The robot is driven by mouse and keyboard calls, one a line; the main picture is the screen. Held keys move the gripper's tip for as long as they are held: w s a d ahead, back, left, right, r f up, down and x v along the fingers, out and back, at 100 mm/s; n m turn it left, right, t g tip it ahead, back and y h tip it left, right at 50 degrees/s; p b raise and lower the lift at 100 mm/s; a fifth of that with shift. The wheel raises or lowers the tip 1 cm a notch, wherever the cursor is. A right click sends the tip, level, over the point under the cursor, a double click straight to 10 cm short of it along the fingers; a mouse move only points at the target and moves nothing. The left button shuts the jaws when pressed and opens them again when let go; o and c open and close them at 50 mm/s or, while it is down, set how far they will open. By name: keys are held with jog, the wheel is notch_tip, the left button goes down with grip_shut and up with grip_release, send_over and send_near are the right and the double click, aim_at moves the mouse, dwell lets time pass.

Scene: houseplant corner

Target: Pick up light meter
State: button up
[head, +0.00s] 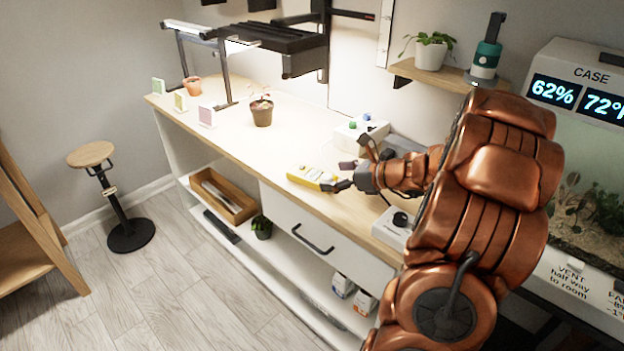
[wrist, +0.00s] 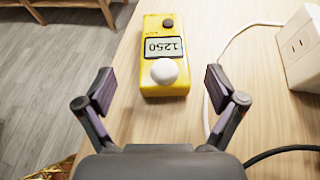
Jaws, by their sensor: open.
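The light meter (head: 312,177) is a yellow box lying on the wooden bench near its front edge. In the wrist view the light meter (wrist: 165,79) shows a display reading 1250, a dark round button and a white dome at its near end. My gripper (wrist: 162,92) is open, with one finger to each side of the meter's near end. In the head view my gripper (head: 340,182) is just right of the meter, partly hidden by my arm.
A white outlet box (wrist: 300,45) with a cable stands right of the meter. A white box with coloured knobs (head: 362,130) is behind it. A potted plant (head: 262,112) and small cards (head: 206,116) stand farther left. The bench between them is clear.

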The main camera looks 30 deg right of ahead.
aim_at(318, 176)
jog(key=shift+d+f+x, duration=0.1)
jog(key=shift+d+x, duration=0.05)
jog(key=shift+x, duration=1.3)
jog(key=shift+d+f+x, duration=0.1)
jog(key=shift+x, duration=1.4)
jog(key=shift+c, duration=0.4)
jog(key=c, duration=1.3)
jog(key=shift+r, duration=0.1)
